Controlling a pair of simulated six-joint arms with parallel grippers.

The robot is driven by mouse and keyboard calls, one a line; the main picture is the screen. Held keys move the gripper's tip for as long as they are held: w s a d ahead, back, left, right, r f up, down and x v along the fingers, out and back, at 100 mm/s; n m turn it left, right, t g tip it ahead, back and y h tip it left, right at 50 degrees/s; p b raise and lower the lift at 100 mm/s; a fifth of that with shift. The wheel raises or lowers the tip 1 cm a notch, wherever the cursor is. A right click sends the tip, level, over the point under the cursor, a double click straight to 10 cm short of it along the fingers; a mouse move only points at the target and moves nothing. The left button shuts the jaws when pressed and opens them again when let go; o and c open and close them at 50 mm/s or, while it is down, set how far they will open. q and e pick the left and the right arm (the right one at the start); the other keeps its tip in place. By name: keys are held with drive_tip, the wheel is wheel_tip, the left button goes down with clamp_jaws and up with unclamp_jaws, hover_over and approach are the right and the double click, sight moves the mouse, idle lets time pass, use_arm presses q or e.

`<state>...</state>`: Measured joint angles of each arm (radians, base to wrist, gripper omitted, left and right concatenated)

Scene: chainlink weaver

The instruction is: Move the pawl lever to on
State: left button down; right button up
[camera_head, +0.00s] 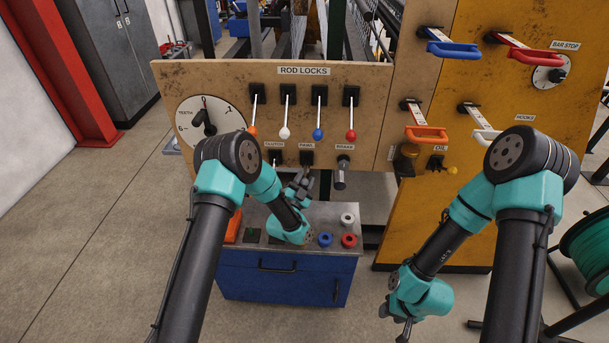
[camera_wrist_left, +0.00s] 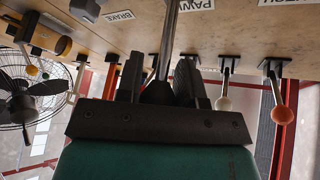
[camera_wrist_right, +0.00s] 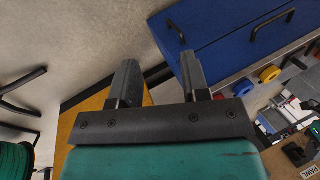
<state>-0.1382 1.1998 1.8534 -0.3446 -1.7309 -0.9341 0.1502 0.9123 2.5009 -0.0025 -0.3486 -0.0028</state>
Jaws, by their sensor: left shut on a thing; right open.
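The pawl lever is a metal rod (camera_wrist_left: 170,40) with a black knob, coming out of the wooden panel by the PAWL label (camera_wrist_left: 193,5). My left gripper (camera_head: 298,188) is just below the PAWL label in the head view. In the left wrist view its two fingers (camera_wrist_left: 158,85) stand on either side of the black knob and are shut on it. In the head view the fingers hide most of the lever. My right gripper (camera_head: 394,322) is open and empty, low in front of the yellow panel. Its spread fingers also show in the right wrist view (camera_wrist_right: 160,75).
The brake lever (camera_head: 340,175) is close to the right of my left gripper. Rod lock levers with coloured knobs, such as the white one (camera_head: 285,133), hang above. A blue cabinet (camera_head: 270,275) with buttons on top stands below. Open floor lies left.

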drive_tip(key=shift+c, duration=0.3)
idle(0.4)
drive_tip(key=shift+w, duration=0.15)
drive_tip(key=shift+c, duration=0.9)
drive_tip(key=shift+n, duration=0.5)
drive_tip(key=w+a+r, duration=0.1)
drive_tip(key=w, duration=0.2)
drive_tip(key=w+a+r, duration=0.2)
drive_tip(key=w, duration=0.2)
drive_tip(key=w+a+r, duration=0.1)
drive_tip(key=w+a, duration=0.1)
drive_tip(key=w, duration=0.1)
drive_tip(key=shift+w+a+r, duration=0.2)
drive_tip(key=shift+w+a, duration=0.05)
drive_tip(key=shift+w, duration=0.15)
clamp_jaws()
drive_tip(key=w+a+r+t, duration=0.1)
drive_tip(key=w+a+r, duration=0.5)
drive_tip(key=r, duration=0.3)
drive_tip(key=w+a+r+t+h, duration=0.1)
drive_tip(key=w+a+r, duration=0.5)
drive_tip(key=r, duration=0.4)
drive_tip(key=w+a+r+n+t, duration=0.1)
drive_tip(key=w+a+r, duration=0.5)
drive_tip(key=r, duration=0.3)
drive_tip(key=shift+w+r+h, duration=0.3)
drive_tip(key=shift+w+h, duration=0.1)
drive_tip(key=shift+w, duration=0.1)
drive_tip(key=shift+a, duration=0.1)
